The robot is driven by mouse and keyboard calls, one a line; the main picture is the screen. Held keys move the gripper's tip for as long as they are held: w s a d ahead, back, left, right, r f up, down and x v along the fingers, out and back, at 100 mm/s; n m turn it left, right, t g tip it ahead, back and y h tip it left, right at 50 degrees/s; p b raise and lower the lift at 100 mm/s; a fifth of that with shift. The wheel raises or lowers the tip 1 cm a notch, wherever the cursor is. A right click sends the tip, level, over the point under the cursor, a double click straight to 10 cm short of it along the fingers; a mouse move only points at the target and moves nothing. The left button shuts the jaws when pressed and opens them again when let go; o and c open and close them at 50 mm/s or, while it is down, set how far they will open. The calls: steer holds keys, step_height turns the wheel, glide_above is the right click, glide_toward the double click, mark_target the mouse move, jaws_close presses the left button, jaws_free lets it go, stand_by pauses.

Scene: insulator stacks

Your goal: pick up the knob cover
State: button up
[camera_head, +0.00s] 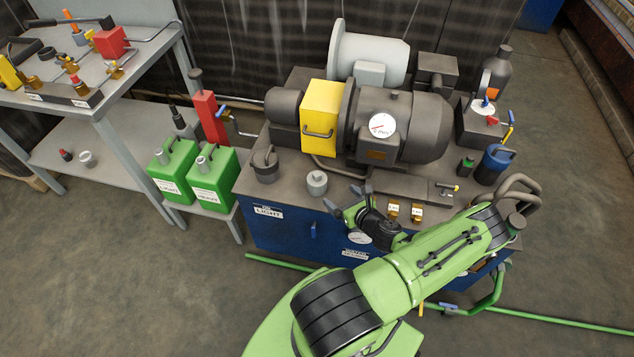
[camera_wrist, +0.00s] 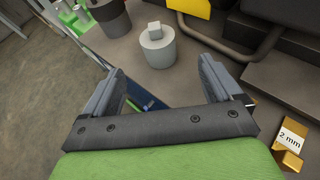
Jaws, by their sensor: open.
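A light grey cylinder with a small block-shaped knob on top (camera_head: 317,183) stands upright on the blue cabinet's top, near its front edge; I take it to be the knob cover. In the wrist view, the cylinder (camera_wrist: 158,50) is ahead of and between the two fingers, apart from both. My gripper (camera_head: 346,202) is open and empty, to the right of the cylinder and nearer the front edge in the head view. The gripper's two fingers (camera_wrist: 159,78) show spread apart in the wrist view.
A dark handled pot (camera_head: 264,167) stands left of the cylinder. The motor with its yellow box (camera_head: 321,108) is behind it. Brass tags (camera_head: 393,210) lie to the right on the cabinet (camera_head: 275,231). Green canisters (camera_head: 213,181) stand left. A similar grey piece (camera_head: 87,159) sits on the left shelf.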

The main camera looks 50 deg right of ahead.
mark_target(319, 180)
steer(key=b+x, duration=0.2)
steer(key=x, duration=0.5)
steer(key=b+x, duration=0.2)
steer(key=x, duration=0.5)
steer(key=shift+w+a+f, duration=0.1)
steer(key=shift+w, duration=0.55)
